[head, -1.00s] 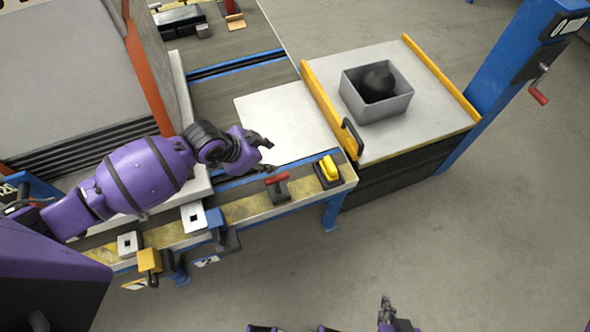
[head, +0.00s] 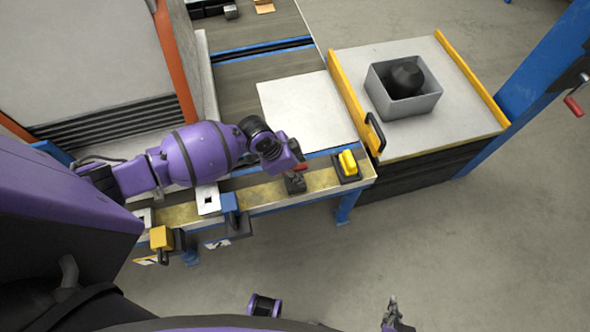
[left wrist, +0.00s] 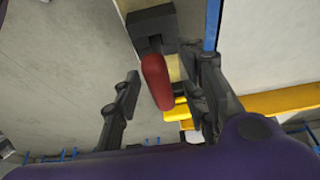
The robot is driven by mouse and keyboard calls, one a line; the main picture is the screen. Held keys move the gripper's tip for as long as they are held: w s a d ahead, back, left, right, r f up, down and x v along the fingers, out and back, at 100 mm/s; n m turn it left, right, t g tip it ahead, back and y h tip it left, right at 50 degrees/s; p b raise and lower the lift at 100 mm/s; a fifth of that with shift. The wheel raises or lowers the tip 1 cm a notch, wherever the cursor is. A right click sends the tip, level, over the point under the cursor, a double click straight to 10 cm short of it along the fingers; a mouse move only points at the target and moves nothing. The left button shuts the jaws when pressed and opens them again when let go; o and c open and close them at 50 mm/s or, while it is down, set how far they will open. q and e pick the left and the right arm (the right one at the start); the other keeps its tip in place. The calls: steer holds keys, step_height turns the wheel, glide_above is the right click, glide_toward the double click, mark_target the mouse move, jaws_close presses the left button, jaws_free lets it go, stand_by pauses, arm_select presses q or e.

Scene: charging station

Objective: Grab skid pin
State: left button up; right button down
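A red handle (left wrist: 157,82) on a dark block (left wrist: 152,30) lies between my left gripper's fingers (left wrist: 165,88) in the left wrist view. The fingers are open on both sides of it, and I see no grip on it. In the head view my left gripper (head: 292,165) is over the bench's front rail and hides most of the red handle (head: 301,168). The dark block (head: 296,185) shows below it. No frame labels the skid pin, so I cannot confirm which part it is. My right gripper (head: 392,312) is at the bottom edge, small and empty-looking, away from the bench.
A yellow handle (head: 347,162) on a black base stands just right of the red one. Blue (head: 230,203) and yellow (head: 161,238) blocks sit along the rail to the left. A grey bin (head: 404,104) holding a dark object stands on the table at right. Open floor lies in front.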

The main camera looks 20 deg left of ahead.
arm_select(q)
jaws_close()
stand_by(0.4)
